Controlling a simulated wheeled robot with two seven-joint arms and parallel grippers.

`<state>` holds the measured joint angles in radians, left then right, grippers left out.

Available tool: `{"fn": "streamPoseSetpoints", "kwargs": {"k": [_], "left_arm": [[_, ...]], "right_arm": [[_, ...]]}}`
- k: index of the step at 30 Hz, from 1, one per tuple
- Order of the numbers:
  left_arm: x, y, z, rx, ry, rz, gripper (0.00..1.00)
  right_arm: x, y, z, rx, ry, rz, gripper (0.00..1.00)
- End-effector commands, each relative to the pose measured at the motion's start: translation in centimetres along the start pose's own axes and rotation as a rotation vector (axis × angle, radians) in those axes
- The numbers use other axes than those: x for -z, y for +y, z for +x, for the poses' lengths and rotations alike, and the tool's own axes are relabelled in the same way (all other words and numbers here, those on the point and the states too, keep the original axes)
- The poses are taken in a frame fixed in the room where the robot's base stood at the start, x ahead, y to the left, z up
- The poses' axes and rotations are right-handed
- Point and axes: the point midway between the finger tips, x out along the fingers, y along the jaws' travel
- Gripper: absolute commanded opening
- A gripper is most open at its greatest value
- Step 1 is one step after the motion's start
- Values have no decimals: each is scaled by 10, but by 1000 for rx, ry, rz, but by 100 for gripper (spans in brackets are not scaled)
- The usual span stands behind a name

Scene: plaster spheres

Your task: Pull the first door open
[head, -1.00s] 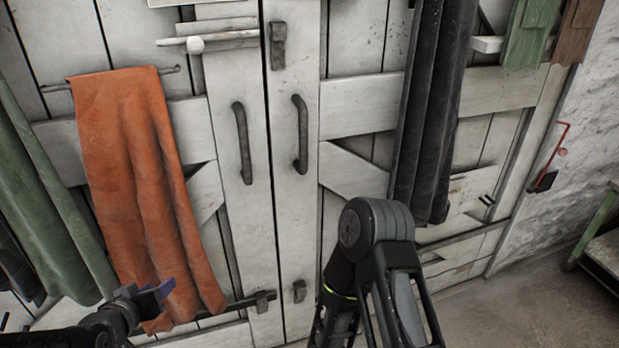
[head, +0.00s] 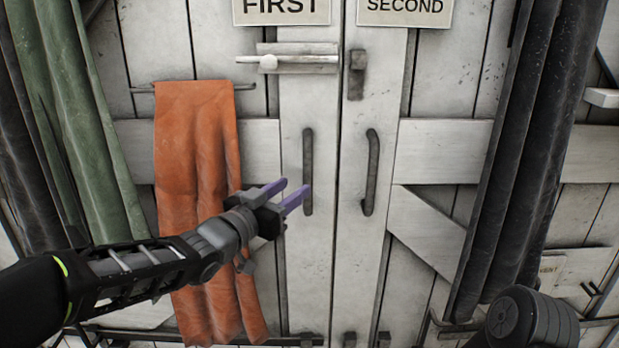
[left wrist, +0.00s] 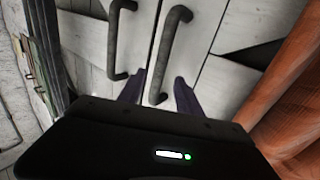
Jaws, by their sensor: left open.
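The first door (head: 262,110) is the left white plank door, under a sign (head: 282,9) reading FIRST. Its dark vertical handle (head: 308,165) stands near the seam between the doors. My left gripper (head: 296,191) is open and empty, its purple fingers pointing at the handle's lower part from the left. In the left wrist view the first door's handle (left wrist: 172,50) runs down toward the gap between the fingers (left wrist: 160,92). I cannot tell whether they touch. My right gripper is out of view; only part of my right arm shows at lower right.
The second door (head: 440,150) has its own handle (head: 371,172) close by, under a SECOND sign (head: 405,10). A sliding bolt (head: 300,62) with a white knob is above the first handle. An orange cloth (head: 195,140) hangs left; dark cloth (head: 520,170) hangs right.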

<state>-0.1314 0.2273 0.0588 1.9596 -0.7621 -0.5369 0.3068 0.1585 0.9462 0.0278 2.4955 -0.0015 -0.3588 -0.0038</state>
Motion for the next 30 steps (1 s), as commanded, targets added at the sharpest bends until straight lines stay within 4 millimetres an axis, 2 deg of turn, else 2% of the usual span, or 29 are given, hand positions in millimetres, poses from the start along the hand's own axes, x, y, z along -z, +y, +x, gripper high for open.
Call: {"fn": "streamPoseSetpoints", "kwargs": {"k": [9,14,24,30], "left_arm": [[-1,1,47,-1,-2,0,41],[0,0,65,-1,-2,0,41],[-1,0,70,0,-1,0,41],[0,0,70,0,-1,0,26]], "right_arm": [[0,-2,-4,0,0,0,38],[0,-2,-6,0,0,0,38],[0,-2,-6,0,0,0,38],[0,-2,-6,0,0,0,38]]}}
